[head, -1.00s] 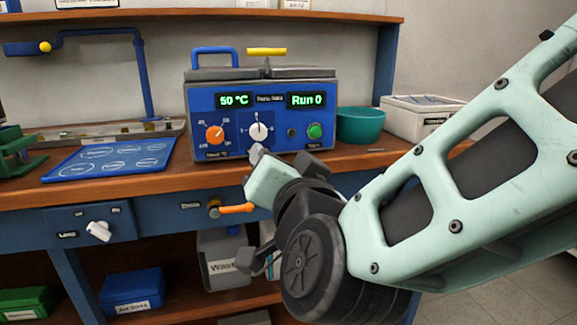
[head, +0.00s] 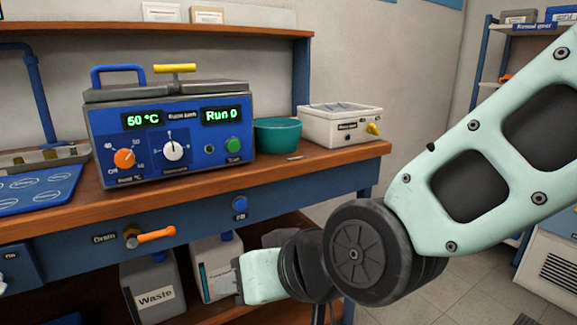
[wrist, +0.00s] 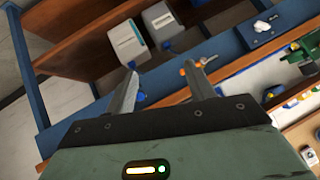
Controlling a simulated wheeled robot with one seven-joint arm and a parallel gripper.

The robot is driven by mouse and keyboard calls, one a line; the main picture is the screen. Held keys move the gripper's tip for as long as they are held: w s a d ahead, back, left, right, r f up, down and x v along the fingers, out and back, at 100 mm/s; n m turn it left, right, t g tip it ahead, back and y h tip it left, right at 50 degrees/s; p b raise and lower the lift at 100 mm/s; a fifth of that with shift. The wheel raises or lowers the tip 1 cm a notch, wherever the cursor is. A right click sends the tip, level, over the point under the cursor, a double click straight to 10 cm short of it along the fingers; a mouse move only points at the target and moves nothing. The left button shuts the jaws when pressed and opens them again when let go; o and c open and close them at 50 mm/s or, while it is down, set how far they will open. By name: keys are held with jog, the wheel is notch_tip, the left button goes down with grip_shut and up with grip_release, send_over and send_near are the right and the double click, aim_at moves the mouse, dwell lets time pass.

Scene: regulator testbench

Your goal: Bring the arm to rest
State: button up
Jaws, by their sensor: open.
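My arm (head: 480,165) reaches in from the right of the head view and bends at a dark round joint. Its mint end block (head: 262,276) hangs low in front of the bench, below the worktop. In the wrist view my gripper (wrist: 163,80) has its two grey fingers spread apart with nothing between them. The fingertips are hard to make out in the head view.
An orange drain handle (head: 156,235) and a blue fill button (head: 240,205) sit on the bench front. The waste container (head: 150,290) and a white container (head: 215,262) stand on the lower shelf close to my gripper. Open floor (head: 395,270) shows at right.

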jog(key=s+d+f+n+g+h, duration=0.1)
jog(key=s+d+f+g+h, duration=0.1)
jog(key=s+d, duration=0.3)
jog(key=s+d+f+g+h, duration=0.2)
jog(key=d+h, duration=0.1)
jog(key=d, duration=0.5)
jog(key=s+d+f+n+g+h, duration=0.1)
jog(key=s+d+f+g+h, duration=0.1)
jog(key=s+d, duration=0.3)
notch_tip(320, 180, up, 24)
jog(key=w+d+p, duration=0.1)
jog(key=p, duration=2.3)
jog(key=shift+w+d, duration=0.15)
jog(key=shift+w, duration=0.05)
